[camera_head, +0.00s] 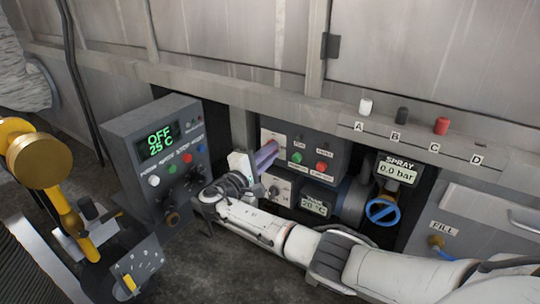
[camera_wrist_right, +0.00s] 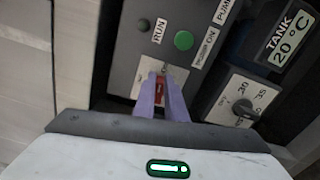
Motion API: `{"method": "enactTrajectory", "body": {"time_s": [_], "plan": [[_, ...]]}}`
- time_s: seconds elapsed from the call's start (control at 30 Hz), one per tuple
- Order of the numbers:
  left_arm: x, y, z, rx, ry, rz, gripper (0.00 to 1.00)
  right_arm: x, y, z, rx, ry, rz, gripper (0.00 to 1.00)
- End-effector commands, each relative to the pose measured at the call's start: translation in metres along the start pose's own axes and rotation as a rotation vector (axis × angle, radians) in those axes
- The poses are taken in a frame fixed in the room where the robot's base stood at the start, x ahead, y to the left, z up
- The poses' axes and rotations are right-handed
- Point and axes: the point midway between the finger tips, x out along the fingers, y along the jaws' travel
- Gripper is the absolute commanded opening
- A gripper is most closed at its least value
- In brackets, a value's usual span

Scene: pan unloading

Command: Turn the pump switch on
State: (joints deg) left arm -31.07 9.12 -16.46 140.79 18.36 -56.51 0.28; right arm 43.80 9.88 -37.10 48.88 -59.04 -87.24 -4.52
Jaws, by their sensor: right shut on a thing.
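The pump switch (camera_wrist_right: 161,91) shows as a red piece on a pale plate between my purple fingertips in the right wrist view. It sits on a grey control panel (camera_head: 290,138) with green and red buttons. My right gripper (camera_head: 268,153) reaches the left part of this panel, and its fingers also show in the right wrist view (camera_wrist_right: 161,84). They are shut on the red switch from both sides. In the head view the fingers hide the switch, and its position cannot be told. My left gripper is not in view.
A green button (camera_wrist_right: 183,41) sits beside the fingers, with a dial (camera_wrist_right: 243,108) to the right. A box with an OFF 25 C display (camera_head: 158,141) stands left of my right arm. A blue valve (camera_head: 382,211) and spray display (camera_head: 397,170) are right of the panel.

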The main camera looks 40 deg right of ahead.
Motion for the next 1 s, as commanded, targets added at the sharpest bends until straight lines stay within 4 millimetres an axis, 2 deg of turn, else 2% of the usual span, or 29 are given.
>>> {"method": "enactTrajectory", "body": {"time_s": [0.4, 0.93, 0.97, 1.0], "plan": [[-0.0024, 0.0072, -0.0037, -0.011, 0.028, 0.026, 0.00, -0.0015, -0.0047, -0.0009, 0.181, 0.001, -0.002, 0.00], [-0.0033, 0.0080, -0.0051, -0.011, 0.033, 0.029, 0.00, -0.0018, -0.0046, -0.0013, 0.204, 0.003, -0.003, 0.00], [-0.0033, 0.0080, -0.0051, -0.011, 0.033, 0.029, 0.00, -0.0018, -0.0046, -0.0014, 0.204, 0.003, -0.003, 0.13], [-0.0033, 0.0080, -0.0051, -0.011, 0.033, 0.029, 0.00, -0.0017, -0.0045, -0.0013, 0.204, 0.003, -0.003, 0.19]]}}
